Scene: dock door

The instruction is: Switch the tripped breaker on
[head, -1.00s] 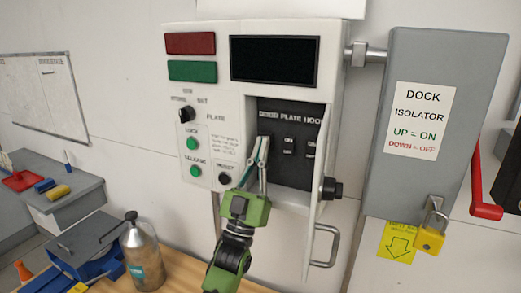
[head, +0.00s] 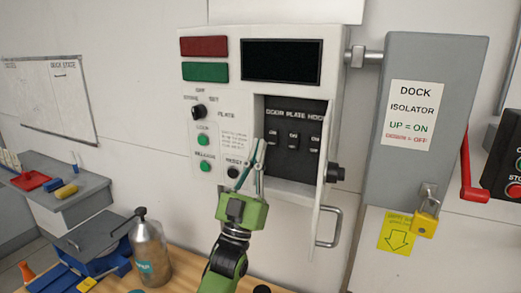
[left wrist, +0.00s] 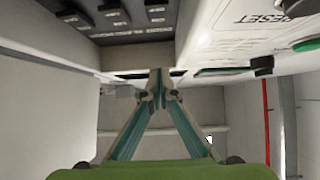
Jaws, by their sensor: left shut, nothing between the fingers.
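A breaker panel (head: 290,112) with a dark face sits in a recess of the white control box (head: 222,103). It carries a row of three breakers under the label DOOR PLATE HOOK: door (head: 272,139), plate (head: 292,142) and hook (head: 314,144). The levers are too small to tell which is tripped. My left gripper (head: 259,143) is shut and empty, its tips pointing up at the recess's left side, just left of the door breaker. In the left wrist view the tips (left wrist: 158,76) meet, apart from the breakers at upper left. My right gripper is out of view.
The recess's open door (head: 326,195) stands out at right, with a handle (head: 330,227). The grey dock isolator (head: 412,175) with a yellow padlock (head: 425,224) and red lever (head: 468,170) is further right. A metal bottle (head: 149,252) stands on the wooden bench below left.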

